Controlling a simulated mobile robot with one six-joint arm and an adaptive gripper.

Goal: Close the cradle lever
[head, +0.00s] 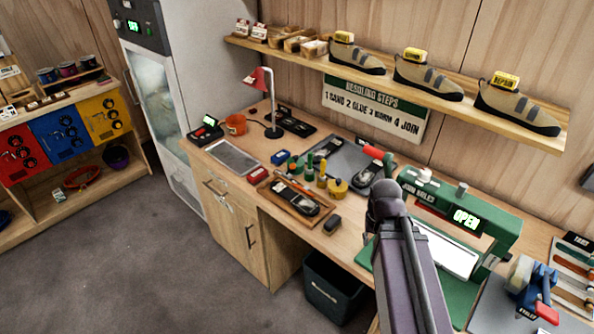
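A green press (507,228) stands on the right of the bench, with lettering that seems to read "JOIN" and a lit display (466,219) reading "OPEN". A red-tipped handle (373,151) sticks up left of the press, beside a dark grey plate (345,150) with a dark shoe part on it. A blue device with a red handle (546,313) stands at the lower right. I cannot tell which of these handles is the cradle lever. My arm rises in front of the press and hides part of it. My gripper's fingers are not visible.
A wooden tray (271,197) holding a dark shoe part, small bottles and a red lamp (257,80) fill the bench's left and middle. A shelf (398,77) with several shoes hangs above. A dark bin (336,290) stands under the bench. The floor at left is clear.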

